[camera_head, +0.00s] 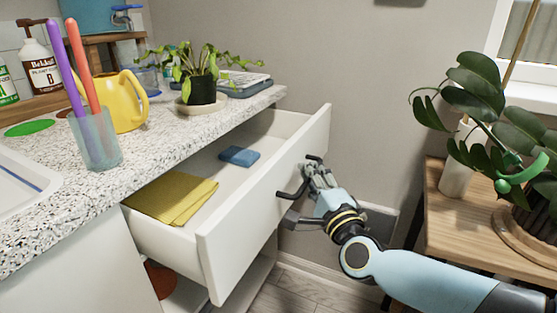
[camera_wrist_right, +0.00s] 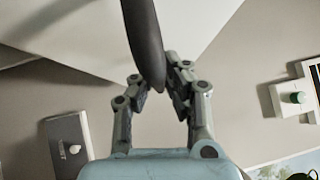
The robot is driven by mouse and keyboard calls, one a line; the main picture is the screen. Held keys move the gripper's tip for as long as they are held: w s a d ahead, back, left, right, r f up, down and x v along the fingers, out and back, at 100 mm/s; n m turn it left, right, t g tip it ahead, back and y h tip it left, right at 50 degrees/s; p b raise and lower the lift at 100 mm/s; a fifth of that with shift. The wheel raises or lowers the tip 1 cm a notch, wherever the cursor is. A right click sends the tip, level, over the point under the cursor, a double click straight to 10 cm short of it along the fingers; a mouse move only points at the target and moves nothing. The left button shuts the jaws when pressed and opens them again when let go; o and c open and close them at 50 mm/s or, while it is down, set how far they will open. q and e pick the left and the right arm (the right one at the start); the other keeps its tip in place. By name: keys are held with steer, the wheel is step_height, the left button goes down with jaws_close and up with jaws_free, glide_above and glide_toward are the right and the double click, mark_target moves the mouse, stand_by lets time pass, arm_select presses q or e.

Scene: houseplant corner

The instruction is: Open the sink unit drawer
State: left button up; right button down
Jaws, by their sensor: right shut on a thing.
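The white sink unit drawer (camera_head: 250,210) stands pulled well out from under the speckled counter. Its front panel also shows in the right wrist view (camera_wrist_right: 210,25). My right gripper (camera_head: 311,180) is at the outer face of the drawer front, shut on the dark drawer handle (camera_head: 291,193). In the right wrist view the handle (camera_wrist_right: 146,40) runs down between the fingers (camera_wrist_right: 158,85). Inside the drawer lie a folded yellow cloth (camera_head: 175,199) and a small blue sponge-like block (camera_head: 239,156). My left gripper is not in view.
On the counter (camera_head: 45,213) stand a cup with two coloured sticks (camera_head: 96,140), a yellow watering can (camera_head: 121,103) and a potted plant (camera_head: 202,91). A wooden table (camera_head: 455,225) with plants stands at right. Open shelf space lies below the drawer.

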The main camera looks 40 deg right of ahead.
steer(key=s+d+p, duration=0.1)
steer(key=s+d, duration=0.2)
steer(key=s, duration=0.6)
steer(key=shift+s+d+f, duration=0.4)
steer(key=c, duration=1.4)
jaws_free()
steer(key=shift+w, duration=0.1)
steer(key=shift+r+p, duration=0.15)
steer(key=shift+p, duration=0.15)
steer(key=v, duration=1.2)
